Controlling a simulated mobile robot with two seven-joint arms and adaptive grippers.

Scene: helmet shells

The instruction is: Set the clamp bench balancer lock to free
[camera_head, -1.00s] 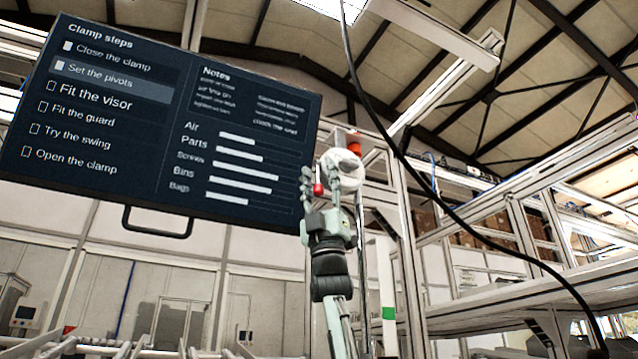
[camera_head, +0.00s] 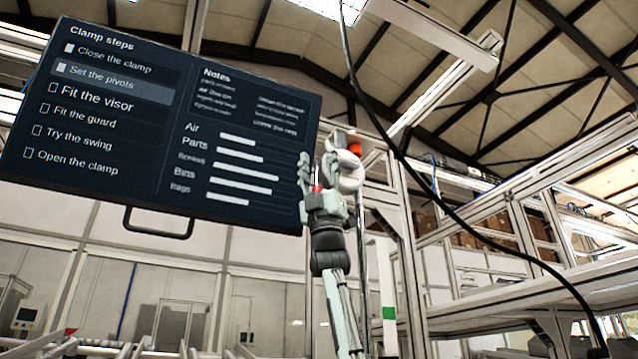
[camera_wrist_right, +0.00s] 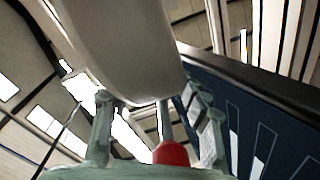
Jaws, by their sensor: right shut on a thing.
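The clamp bench balancer is a white rounded body (camera_head: 349,180) hanging high at the middle of the head view, right of the screen. Its lock lever has a red knob (camera_head: 317,188) on a thin pale rod. My right gripper (camera_head: 318,160) reaches up from below, shut on the lever, with the knob low between its fingers near the palm. In the right wrist view the red knob (camera_wrist_right: 170,154) sits between the fingers, and the white balancer body (camera_wrist_right: 120,45) looms close above. The right finger hides part of the balancer in the head view. My left gripper is not in view.
A large dark screen (camera_head: 150,120) stands close left of my right gripper. A black cable (camera_head: 440,195) hangs across the right side. A white frame (camera_head: 400,240) stands behind the balancer. An orange-red part (camera_head: 354,149) sits at the balancer's upper right.

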